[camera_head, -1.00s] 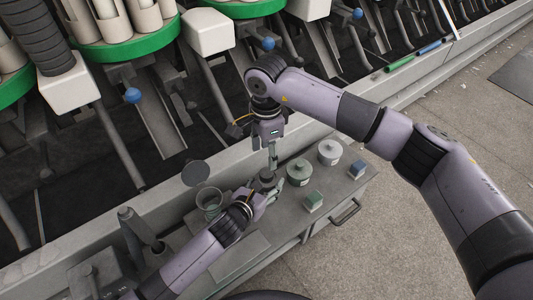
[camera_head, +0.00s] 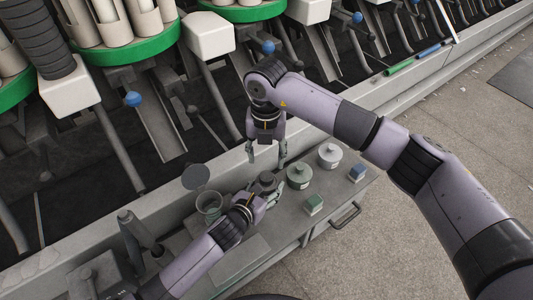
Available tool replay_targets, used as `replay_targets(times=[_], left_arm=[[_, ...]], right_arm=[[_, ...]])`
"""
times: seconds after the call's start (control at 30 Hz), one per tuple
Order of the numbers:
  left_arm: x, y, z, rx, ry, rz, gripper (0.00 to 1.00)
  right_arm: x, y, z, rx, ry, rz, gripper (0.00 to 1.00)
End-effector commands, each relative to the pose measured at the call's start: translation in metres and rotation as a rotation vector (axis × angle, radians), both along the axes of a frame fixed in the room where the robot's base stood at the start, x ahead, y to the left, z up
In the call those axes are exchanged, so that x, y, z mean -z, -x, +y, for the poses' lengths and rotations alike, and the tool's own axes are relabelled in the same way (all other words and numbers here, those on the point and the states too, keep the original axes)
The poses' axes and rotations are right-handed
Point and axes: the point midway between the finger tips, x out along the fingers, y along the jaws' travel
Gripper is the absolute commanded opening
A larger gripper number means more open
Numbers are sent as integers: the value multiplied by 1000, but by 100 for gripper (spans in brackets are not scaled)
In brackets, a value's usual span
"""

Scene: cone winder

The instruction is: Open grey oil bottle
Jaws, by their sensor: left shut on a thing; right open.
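The grey oil bottle (camera_head: 266,181) stands on the bench top, a small dark grey container partly hidden by my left gripper. My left gripper (camera_head: 270,193) comes in low from the left and is shut on the bottle's near side. My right gripper (camera_head: 267,157) points down just above the bottle's top. Its two fingers are spread apart, with nothing seen between them. Whether the bottle's cap is loose cannot be told at this size.
A green-tinted container (camera_head: 299,175) and a pale grey one (camera_head: 329,155) stand close on the right. The machine rises behind the bench.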

Motion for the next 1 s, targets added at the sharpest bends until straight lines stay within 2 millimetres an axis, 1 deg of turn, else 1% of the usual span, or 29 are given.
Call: replay_targets(times=[0.1, 0.6, 0.7, 0.8, 0.9, 1.0], left_arm=[[1, 0, 0, -1, -2, 0, 0], [1, 0, 1, -1, -2, 0, 0], [1, 0, 1, -1, -2, 0, 0], [1, 0, 1, -1, -2, 0, 0], [1, 0, 1, -1, -2, 0, 0], [1, 0, 1, -1, -2, 0, 0]], right_arm=[[0, 0, 0, 239, 0, 0, 50], [0, 0, 0, 1248, -1, 2, 50], [0, 0, 0, 1413, -1, 2, 50], [0, 0, -1, 1539, -1, 2, 50], [0, 0, -1, 1622, -1, 1, 50], [2, 0, -1, 1665, 0, 2, 50]])
